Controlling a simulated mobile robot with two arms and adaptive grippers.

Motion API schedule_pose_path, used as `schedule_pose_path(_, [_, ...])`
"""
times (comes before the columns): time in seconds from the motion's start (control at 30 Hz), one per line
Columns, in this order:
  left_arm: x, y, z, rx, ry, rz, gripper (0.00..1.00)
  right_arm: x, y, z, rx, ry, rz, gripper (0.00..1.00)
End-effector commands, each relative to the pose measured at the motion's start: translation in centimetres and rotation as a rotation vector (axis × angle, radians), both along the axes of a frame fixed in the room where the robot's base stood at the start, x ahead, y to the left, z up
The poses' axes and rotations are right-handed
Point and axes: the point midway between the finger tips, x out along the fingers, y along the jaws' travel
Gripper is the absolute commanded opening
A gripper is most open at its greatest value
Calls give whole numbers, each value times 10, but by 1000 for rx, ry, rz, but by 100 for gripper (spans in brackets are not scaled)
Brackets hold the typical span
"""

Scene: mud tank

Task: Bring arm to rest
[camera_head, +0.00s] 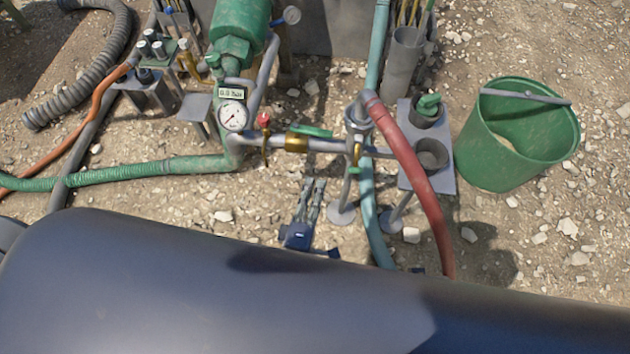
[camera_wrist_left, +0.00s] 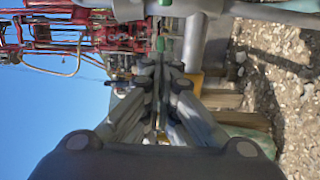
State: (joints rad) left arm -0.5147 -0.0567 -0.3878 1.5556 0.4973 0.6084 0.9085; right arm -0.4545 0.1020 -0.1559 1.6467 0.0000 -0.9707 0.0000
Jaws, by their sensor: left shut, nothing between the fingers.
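My left gripper (camera_head: 314,184) shows small at the middle of the head view, its two slim grey fingers pointing up the picture from a dark blue body. It is below the grey horizontal pipe (camera_head: 327,146) and left of a round grey foot plate. In the left wrist view the fingers of my left gripper (camera_wrist_left: 158,68) run close together, shut, with nothing seen held between them. Part of its arm is hidden behind the large dark form at the bottom of the head view. My right gripper is not in view.
A green bucket (camera_head: 482,150) stands farther right.

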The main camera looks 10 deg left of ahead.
Motion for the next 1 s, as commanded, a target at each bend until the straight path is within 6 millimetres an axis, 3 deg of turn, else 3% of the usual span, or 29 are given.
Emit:
schedule_pose_path(0.57, [2, -3, -8, 49, 28, -33, 0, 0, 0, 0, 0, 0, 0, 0])
schedule_pose_path(0.67, [3, -10, -25, 167, 93, -110, 0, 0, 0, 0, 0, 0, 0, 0])
schedule_pose_path(0.8, [-2, -15, -69, 434, 232, -284, 0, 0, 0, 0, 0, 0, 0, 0])
schedule_pose_path(1.0, [-29, 5, -137, 834, 449, -557, 0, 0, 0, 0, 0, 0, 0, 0])
